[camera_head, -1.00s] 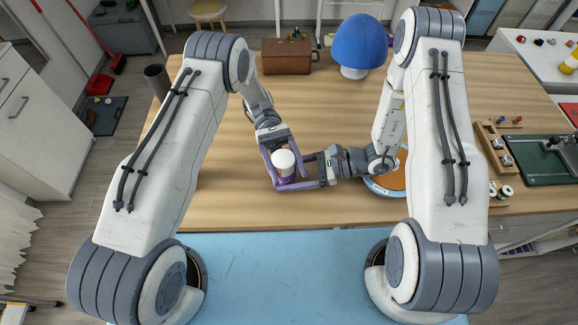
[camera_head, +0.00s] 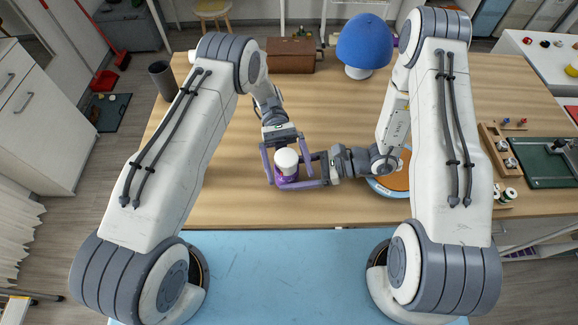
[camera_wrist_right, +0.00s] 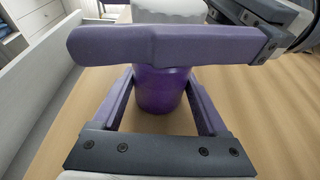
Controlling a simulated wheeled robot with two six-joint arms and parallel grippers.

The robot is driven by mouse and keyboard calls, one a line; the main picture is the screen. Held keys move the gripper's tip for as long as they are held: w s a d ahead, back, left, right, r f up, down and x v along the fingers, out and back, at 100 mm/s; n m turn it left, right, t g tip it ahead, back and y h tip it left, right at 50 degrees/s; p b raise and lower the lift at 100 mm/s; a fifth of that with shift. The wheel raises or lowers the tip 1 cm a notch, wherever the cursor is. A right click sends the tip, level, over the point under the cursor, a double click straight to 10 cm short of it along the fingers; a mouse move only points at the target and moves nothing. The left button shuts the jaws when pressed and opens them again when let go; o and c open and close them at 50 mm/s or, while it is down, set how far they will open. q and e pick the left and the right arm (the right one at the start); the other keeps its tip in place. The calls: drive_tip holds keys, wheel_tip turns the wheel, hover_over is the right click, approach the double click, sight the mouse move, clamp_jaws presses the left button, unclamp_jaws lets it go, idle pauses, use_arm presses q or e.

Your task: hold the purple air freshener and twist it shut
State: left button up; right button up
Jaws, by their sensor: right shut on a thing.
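The air freshener stands upright on the wooden table, with a purple body (camera_head: 287,178) and a white cap (camera_head: 287,157). My right gripper (camera_head: 294,180) comes in level from the right and is shut on the purple body. The right wrist view shows its fingers along both sides of the body (camera_wrist_right: 163,92). My left gripper (camera_head: 287,169) reaches down from behind, with its fingers spread on either side of the cap and a gap showing. One left finger (camera_wrist_right: 165,44) crosses the right wrist view and hides the lower cap and upper body.
A blue domed object (camera_head: 363,42) and a brown box (camera_head: 290,56) stand at the back. A dark cup (camera_head: 162,80) stands at the left edge. A round orange-topped item (camera_head: 392,183) lies behind my right arm. The front middle of the table is clear.

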use_arm(q)
drive_tip(key=w+a+n+t+h, duration=0.6)
drive_tip(key=w+a+n+h, duration=0.1)
drive_tip(key=w+h, duration=0.25)
drive_tip(key=x, duration=1.2)
drive_tip(key=shift+s+a+r, duration=0.2)
drive_tip(key=shift+s+a, duration=0.1)
drive_tip(key=shift+s, duration=0.1)
drive_tip(key=shift+c, duration=0.3)
drive_tip(key=c, duration=1.3)
